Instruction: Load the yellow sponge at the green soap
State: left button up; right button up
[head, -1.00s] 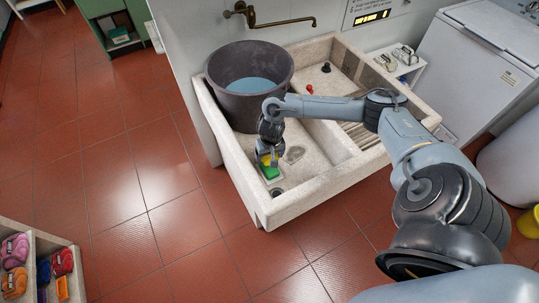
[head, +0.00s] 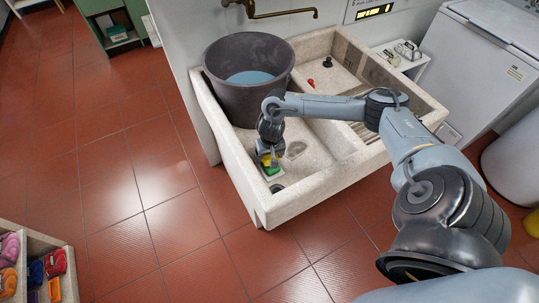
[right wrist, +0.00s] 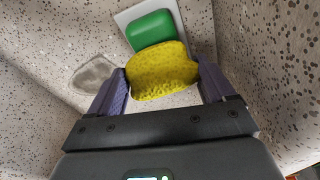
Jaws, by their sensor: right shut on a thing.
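The yellow sponge (right wrist: 162,72) is held between the two fingers of my right gripper (right wrist: 160,88) in the right wrist view. The sponge's far edge meets or overlaps the near edge of the green soap (right wrist: 151,29); I cannot tell if they press together. The soap lies on a pale tray (right wrist: 124,17) in the stone basin. In the head view my right gripper (head: 268,160) reaches down into the front left of the basin, with the yellow sponge and green soap (head: 271,171) just below it, partly hidden. My left gripper is not in view.
A dark bucket of water (head: 249,102) stands in the basin just behind my right gripper. The stone washboard sink (head: 328,188) has raised walls around the gripper. A grey stain or drain patch (right wrist: 93,77) lies to the left of the sponge. Shelves with coloured bundles stand bottom left.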

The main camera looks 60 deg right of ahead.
dwell(0.3)
jog(key=shift+f, duration=0.45)
dwell(0.5)
dwell(0.4)
dwell(0.8)
jog(key=shift+p, duration=0.4)
dwell(0.3)
jog(key=shift+f, duration=0.1)
dwell(0.6)
dwell(0.6)
jog(key=shift+p, duration=0.3)
